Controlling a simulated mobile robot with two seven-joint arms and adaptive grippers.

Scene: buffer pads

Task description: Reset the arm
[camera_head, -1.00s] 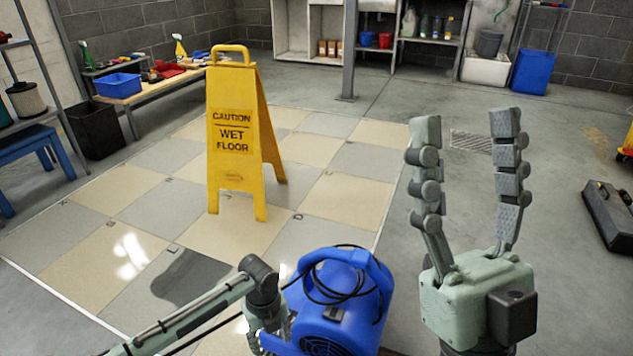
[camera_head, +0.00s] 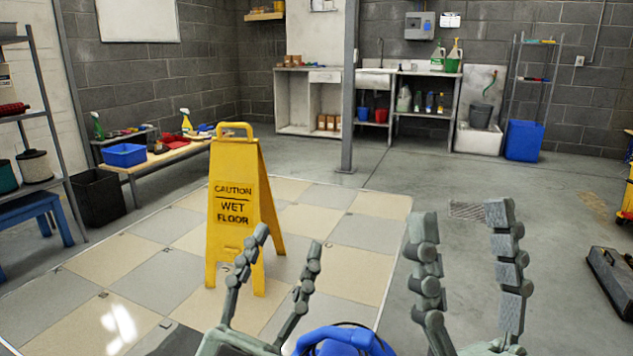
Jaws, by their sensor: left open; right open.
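My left gripper (camera_head: 284,254) is raised at the bottom middle, its fingers pointing up, open and empty. Its fingers overlap the lower right part of the yellow wet floor sign (camera_head: 231,215) in the picture. My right gripper (camera_head: 455,220) is also raised with its fingers up, open and empty, at the bottom right. A blue machine (camera_head: 345,341) shows only its top at the bottom edge, between the two grippers. My arms below the grippers are mostly out of frame.
A tiled floor patch (camera_head: 340,262) lies under the sign, with a dark wet spot (camera_head: 175,341) at the lower left. A metal post (camera_head: 349,100) stands behind. A black case (camera_head: 610,275) lies at the right. The grey floor at the right is mostly clear.

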